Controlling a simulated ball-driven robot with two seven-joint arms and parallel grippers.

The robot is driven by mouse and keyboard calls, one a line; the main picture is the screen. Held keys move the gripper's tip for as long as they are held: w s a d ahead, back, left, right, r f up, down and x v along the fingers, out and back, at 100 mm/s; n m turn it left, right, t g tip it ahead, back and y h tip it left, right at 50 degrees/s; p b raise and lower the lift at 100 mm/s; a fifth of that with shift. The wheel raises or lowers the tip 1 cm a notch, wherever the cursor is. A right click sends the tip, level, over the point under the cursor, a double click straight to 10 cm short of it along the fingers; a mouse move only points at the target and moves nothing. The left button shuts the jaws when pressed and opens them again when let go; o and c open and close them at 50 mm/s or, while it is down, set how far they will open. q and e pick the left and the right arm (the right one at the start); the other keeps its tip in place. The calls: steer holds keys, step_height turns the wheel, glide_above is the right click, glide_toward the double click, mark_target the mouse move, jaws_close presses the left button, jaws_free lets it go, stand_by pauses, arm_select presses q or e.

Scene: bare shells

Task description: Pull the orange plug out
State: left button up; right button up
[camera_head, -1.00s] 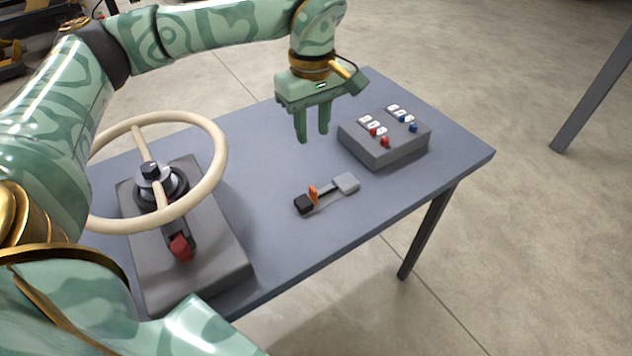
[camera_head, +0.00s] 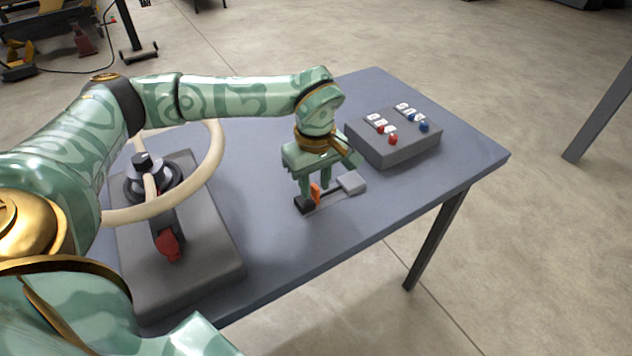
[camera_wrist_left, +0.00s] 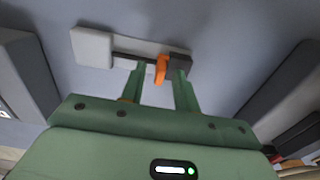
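The orange plug (camera_head: 314,194) stands up from a slim fixture on the table, beside its black end block (camera_head: 304,204). A light grey block (camera_head: 351,183) forms the fixture's other end. My left gripper (camera_head: 315,188) points down over the fixture with its fingers low at the plug. In the left wrist view the plug (camera_wrist_left: 161,69) shows between the two open fingers (camera_wrist_left: 160,80), nearer the right one. A gap shows on the left side; whether the right finger touches it I cannot tell. My right gripper is not in view.
A grey box with red and blue buttons (camera_head: 393,150) stands behind and right of the fixture. A cream steering wheel (camera_head: 214,160) on a grey base with a red lever (camera_head: 168,245) is at left. The table (camera_head: 270,240) is bare in front of the fixture.

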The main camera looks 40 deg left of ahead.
arm_select(q)
jaws_close()
steer(key=w, duration=0.1)
steer(key=w+d, duration=0.1)
steer(key=w, duration=0.1)
steer(key=shift+d+r+p, duration=0.1)
steer(key=shift+p, duration=0.3)
steer(key=shift+c, duration=1.2)
jaws_free()
steer(key=shift+o, duration=1.2)
steer(key=shift+w+d, duration=0.1)
steer(key=shift+w, duration=0.1)
steer(key=shift+s, duration=0.1)
